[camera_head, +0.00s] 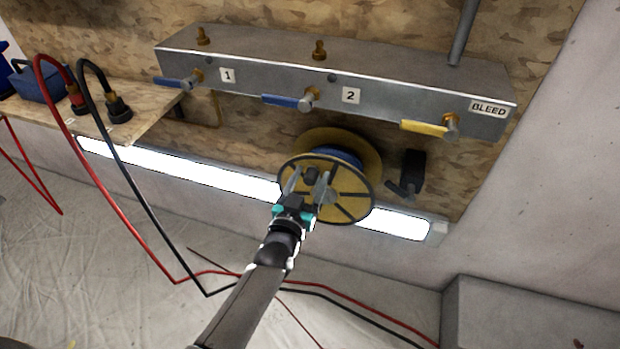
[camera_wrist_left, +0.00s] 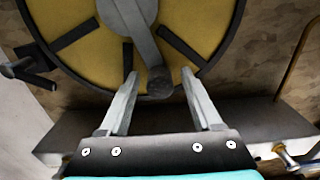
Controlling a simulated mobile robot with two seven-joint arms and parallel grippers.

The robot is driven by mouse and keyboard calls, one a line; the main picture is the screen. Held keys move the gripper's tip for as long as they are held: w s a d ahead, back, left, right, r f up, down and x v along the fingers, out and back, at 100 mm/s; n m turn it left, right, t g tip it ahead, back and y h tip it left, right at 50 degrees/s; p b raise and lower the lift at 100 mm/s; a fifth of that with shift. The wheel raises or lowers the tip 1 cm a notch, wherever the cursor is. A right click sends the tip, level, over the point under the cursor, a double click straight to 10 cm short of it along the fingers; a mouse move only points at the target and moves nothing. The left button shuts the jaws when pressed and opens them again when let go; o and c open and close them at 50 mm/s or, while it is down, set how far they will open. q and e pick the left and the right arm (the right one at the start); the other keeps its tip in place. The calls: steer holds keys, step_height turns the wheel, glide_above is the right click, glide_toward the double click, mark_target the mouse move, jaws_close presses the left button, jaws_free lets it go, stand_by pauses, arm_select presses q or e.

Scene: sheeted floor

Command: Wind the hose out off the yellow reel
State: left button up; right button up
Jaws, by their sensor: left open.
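The yellow reel (camera_head: 347,184) stands against the wooden wall panel below the grey manifold box. Blue hose (camera_head: 345,156) shows wound between its two discs. The reel also fills the top of the left wrist view (camera_wrist_left: 78,62), with a grey crank arm (camera_wrist_left: 130,22) across its face. A dark round crank knob (camera_wrist_left: 159,84) is at the end of that arm. My left gripper (camera_head: 308,185) is open at the reel's front, its fingers on either side of the knob with gaps visible. Whether the knob lies fully between the fingertips I cannot tell. My right gripper is out of view.
The manifold box (camera_head: 300,75) overhangs the reel, with blue-handled valves 1 and 2 and a yellow-handled bleed valve (camera_head: 425,128). A black fitting (camera_head: 411,172) is right of the reel. Red and black hoses (camera_head: 120,205) trail across the sheeted floor. A grey block (camera_head: 530,315) stands lower right.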

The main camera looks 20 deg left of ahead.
arm_select(q)
jaws_close()
stand_by(0.4)
stand_by(0.9)
